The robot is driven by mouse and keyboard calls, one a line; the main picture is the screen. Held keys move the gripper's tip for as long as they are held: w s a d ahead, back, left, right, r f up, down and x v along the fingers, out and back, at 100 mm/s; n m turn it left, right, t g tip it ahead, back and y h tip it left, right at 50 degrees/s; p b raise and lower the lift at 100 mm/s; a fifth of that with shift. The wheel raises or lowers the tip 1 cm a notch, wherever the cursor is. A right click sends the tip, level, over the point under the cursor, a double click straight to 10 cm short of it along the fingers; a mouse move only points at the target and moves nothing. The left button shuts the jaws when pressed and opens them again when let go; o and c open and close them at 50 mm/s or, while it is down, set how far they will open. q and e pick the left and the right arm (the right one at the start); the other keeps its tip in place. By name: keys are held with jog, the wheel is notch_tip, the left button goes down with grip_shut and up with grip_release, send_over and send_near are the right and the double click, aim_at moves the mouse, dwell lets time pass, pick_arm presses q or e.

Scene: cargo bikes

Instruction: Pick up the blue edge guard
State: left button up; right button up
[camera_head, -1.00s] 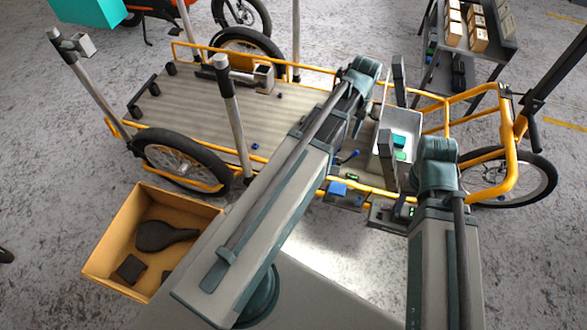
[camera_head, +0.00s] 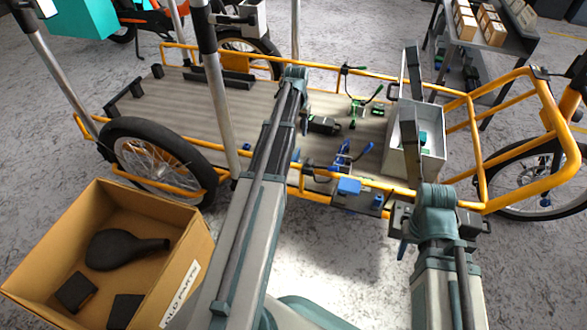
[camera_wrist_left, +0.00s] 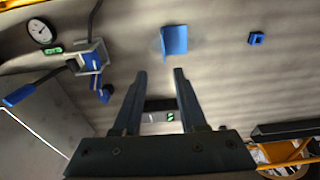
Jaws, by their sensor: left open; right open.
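The blue edge guard (camera_wrist_left: 174,41) is a small folded, L-shaped piece on the ribbed cargo bed, at the upper middle of the left wrist view. My left gripper (camera_wrist_left: 163,72) is open and empty, with its fingertips just below the guard in that picture. I cannot judge the height between them. In the head view my left arm reaches over the bed and hides the left fingertips and most or all of the guard.
A blue-handled tool (camera_wrist_left: 92,60), a gauge (camera_wrist_left: 40,31) and a small blue ring (camera_wrist_left: 256,38) lie around the guard. A white bin (camera_head: 402,160) stands on the bed's right. Metal posts rise at left. A cardboard box (camera_head: 190,245) with dark parts stands on the near left.

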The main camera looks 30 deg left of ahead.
pick_arm(q)
jog(key=f+b, duration=0.5)
jog(key=f, duration=0.1)
jog(key=w+a+f+b, duration=0.1)
jog(key=f+b, duration=0.2)
jog(key=shift+f+b, duration=0.25)
jog(key=shift+b, duration=0.1)
pick_arm(e)
notch_tip(320, 180, down, 10)
jog(key=shift+r, duration=0.25)
jog(key=shift+f, duration=0.1)
pick_arm(q)
jog(key=f+b, duration=0.5)
jog(key=shift+w+f, duration=0.2)
jog(key=shift+w, duration=0.1)
jog(key=shift+r, duration=0.1)
pick_arm(e)
notch_tip(320, 180, down, 5)
pick_arm(q)
grip_shut()
